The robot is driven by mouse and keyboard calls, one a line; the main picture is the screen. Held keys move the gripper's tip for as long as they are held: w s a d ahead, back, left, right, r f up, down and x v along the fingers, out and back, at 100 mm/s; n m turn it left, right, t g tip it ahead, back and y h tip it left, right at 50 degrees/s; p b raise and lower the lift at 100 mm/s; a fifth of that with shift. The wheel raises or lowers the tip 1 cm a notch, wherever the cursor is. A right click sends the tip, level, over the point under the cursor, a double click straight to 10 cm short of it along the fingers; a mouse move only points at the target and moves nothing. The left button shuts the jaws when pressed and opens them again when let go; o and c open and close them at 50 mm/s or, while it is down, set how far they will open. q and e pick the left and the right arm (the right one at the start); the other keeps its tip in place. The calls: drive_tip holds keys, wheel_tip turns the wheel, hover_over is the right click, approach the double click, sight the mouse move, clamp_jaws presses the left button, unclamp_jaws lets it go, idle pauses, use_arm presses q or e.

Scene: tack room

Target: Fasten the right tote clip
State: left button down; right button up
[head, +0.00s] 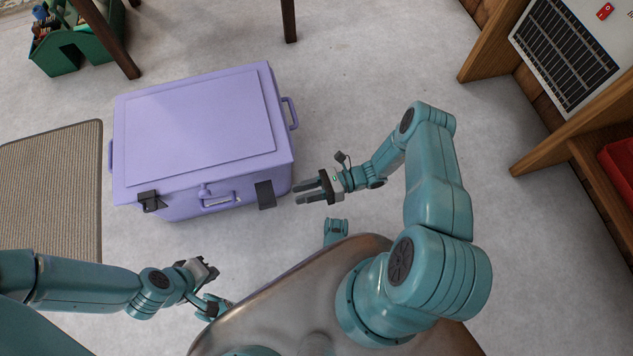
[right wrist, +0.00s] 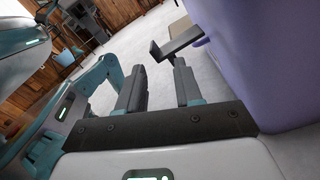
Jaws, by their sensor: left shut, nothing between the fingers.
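The lilac tote (head: 135,186) stands on the floor with its lid down. Its right clip (head: 265,195) is a dark plate on the front face near the right corner. In the right wrist view the clip (right wrist: 178,43) juts out from the tote wall, so it is swung open. The dark left clip (head: 149,201) sits up against the lid edge. My right gripper (head: 298,192) is open and empty, just right of the right clip and apart from it; its fingers (right wrist: 158,82) show apart in the right wrist view. My left gripper (head: 212,270) is shut and empty, in front of the tote.
A woven mat (head: 50,185) lies left of the tote. A green caddy (head: 75,48) stands at the back left near dark wooden legs. Wooden shelving (head: 545,150) with a red item (head: 620,170) stands at the right. The floor between tote and shelving is clear.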

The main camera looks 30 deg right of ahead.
drive_tip(key=v, duration=0.4)
drive_tip(key=shift+a, duration=0.1)
idle(0.3)
